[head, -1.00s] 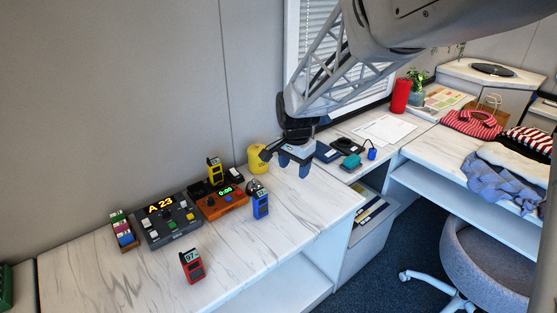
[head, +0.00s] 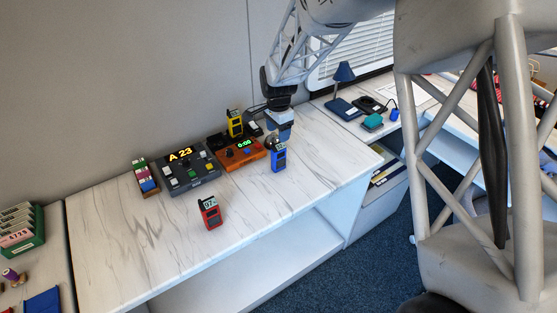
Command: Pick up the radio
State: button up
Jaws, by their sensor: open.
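Three small handheld devices with screens, each radio-like, stand on the white marbled counter (head: 130,245); I cannot tell which is the radio. The red one (head: 210,213) is near the front edge. The blue one (head: 279,158) is further right and back. The yellow one (head: 235,123) stands at the back, by the orange console. My gripper (head: 280,133) is open and empty, pointing down just above and behind the blue device. A small rounded metallic thing at the blue device's top left is too small to make out.
A dark console reading A 23 (head: 188,168) and an orange console (head: 238,154) sit along the back. A rack of coloured pieces (head: 145,177) is left of them. A blue desk lamp (head: 343,92) stands beyond the counter's right end. The counter's front left is clear.

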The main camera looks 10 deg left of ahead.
aim_at(278, 146)
jog(key=shift+f, duration=1.3)
jog(key=shift+f, duration=2.6)
grip_shut()
